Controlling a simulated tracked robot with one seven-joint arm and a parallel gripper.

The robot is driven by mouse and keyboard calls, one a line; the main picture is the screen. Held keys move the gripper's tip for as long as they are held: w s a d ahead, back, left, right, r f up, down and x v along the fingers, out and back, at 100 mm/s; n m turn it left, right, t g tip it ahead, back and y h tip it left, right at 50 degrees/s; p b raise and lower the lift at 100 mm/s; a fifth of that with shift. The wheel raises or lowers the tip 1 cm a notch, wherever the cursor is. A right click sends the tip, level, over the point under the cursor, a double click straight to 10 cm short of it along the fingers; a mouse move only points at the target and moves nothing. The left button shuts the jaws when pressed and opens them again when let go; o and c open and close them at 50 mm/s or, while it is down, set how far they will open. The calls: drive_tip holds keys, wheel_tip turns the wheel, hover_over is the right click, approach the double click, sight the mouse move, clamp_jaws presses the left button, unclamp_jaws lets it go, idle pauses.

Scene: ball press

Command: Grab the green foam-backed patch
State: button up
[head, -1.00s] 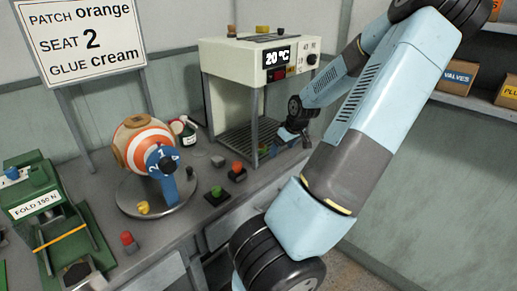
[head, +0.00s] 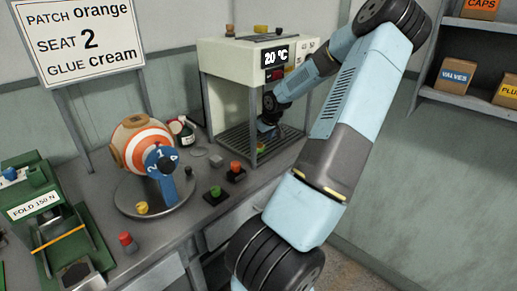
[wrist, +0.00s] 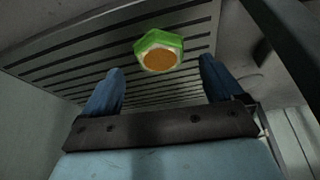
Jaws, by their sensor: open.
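The green patch (wrist: 158,39) is six-sided with an orange-brown foam face (wrist: 159,60). It lies on the slatted rack (wrist: 60,62) inside the oven-like box. In the wrist view it is just beyond and between the tips of my gripper (wrist: 160,66), whose blue fingers are spread apart with nothing between them. In the head view, my gripper (head: 268,131) is inside the box (head: 222,57), above the rack. A small green and yellow bit of the patch (head: 262,149) shows below it, partly hidden.
The box's front post (head: 253,125) stands close to my gripper. Left on the bench are a striped ball (head: 136,147) on a round stand, a green press (head: 50,215) and several buttons. A sign (head: 80,40) stands behind. Shelves with boxes are at the right.

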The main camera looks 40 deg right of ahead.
sight(259, 146)
drive_tip(key=shift+x, duration=1.8)
drive_tip(key=shift+c, duration=0.2)
drive_tip(key=c, duration=1.1)
